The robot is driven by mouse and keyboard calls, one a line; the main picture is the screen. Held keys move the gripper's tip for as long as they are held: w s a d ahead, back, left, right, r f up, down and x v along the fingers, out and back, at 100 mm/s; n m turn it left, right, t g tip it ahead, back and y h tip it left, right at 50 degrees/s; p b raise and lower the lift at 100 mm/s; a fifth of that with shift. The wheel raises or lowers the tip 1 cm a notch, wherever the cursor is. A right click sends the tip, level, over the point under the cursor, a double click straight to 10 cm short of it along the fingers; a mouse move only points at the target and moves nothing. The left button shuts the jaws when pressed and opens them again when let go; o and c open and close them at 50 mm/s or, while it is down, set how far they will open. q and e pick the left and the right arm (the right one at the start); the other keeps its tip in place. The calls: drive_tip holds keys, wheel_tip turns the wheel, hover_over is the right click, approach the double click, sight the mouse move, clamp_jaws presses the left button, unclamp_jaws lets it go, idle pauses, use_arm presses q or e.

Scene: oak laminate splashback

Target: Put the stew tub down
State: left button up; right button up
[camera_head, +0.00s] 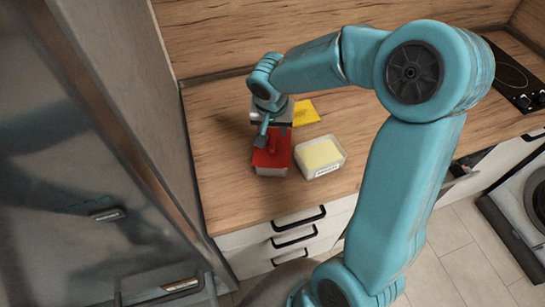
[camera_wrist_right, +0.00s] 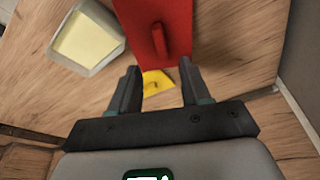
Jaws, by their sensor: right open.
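A tub with a red lid (camera_head: 271,160) stands upright on the wooden worktop, left of a pale tub; I take it to be the stew tub. Its red lid (camera_wrist_right: 178,18) with a raised red handle (camera_wrist_right: 158,40) fills the top of the wrist view. My right gripper (camera_head: 263,133) is at the lid's back edge in the head view. In the wrist view its two fingers (camera_wrist_right: 159,68) are apart, with the handle beyond the tips and nothing held between them. My left gripper is not in view.
A clear tub with pale yellow contents (camera_head: 320,155) stands close on the right. A flat yellow item (camera_head: 305,112) lies behind. A hob (camera_head: 512,72) is far right, and a tall metallic fridge-like front (camera_head: 75,170) is left. The worktop's front left is clear.

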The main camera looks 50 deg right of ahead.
sight(273, 141)
drive_tip(key=shift+x, duration=0.8)
drive_tip(key=shift+b+x, duration=0.35)
drive_tip(key=shift+x, duration=0.5)
drive_tip(key=x, duration=0.2)
drive_tip(key=b+x, duration=0.1)
drive_tip(key=shift+s+a+f, duration=0.1)
drive_tip(key=shift+a+f, duration=0.05)
drive_tip(key=shift+f, duration=0.3)
drive_tip(key=shift+w+f, duration=0.2)
drive_tip(key=shift+w, duration=0.05)
drive_tip(key=shift+s+r, duration=0.1)
drive_tip(key=c, duration=0.4)
clamp_jaws()
